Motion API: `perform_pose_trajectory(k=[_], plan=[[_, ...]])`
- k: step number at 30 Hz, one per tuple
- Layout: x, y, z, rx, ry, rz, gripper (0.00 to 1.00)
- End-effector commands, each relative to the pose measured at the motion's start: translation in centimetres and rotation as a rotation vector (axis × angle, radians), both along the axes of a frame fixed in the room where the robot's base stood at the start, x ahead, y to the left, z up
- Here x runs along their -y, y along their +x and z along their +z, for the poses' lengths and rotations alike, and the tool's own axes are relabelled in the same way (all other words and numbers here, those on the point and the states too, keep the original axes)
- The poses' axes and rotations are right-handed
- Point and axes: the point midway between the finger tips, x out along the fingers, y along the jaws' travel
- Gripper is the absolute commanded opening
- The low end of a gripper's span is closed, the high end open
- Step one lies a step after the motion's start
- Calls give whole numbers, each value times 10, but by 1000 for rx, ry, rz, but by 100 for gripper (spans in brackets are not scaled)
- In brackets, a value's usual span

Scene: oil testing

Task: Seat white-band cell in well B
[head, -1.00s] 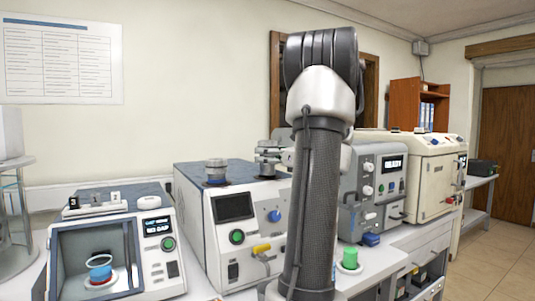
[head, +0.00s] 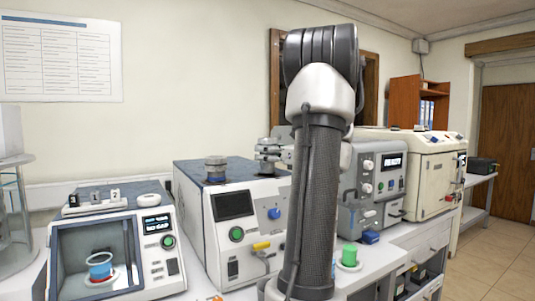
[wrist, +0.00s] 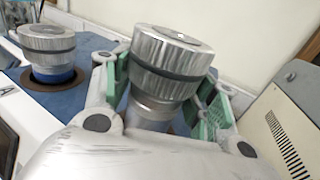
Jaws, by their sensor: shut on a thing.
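My gripper (wrist: 165,95) is shut on a metal cell (wrist: 172,55) with a knurled dark ring and a pale lower part. The cell leans to the right in the wrist view. In the head view the held cell (head: 268,147) is above the right part of the white bath unit's top, partly behind my arm. A second cell (wrist: 48,50), with a blue band, stands upright in a dark-rimmed well at the left of the wrist view; it also shows in the head view (head: 215,168). The held cell's lower end and any well under it are hidden.
The white unit (head: 190,215) has a blue top. A grey instrument (head: 372,180) stands close on its right. A green-capped item (head: 350,254) sits at the bench front.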

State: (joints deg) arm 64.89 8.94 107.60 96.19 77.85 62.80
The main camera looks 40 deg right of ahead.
Motion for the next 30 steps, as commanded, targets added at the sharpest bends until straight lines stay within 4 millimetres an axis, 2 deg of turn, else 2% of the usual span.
perform_pose_trajectory(k=[19,30], plan=[[0,0,-14,1,-1,0,23],[0,0,-15,1,-1,0,23]])
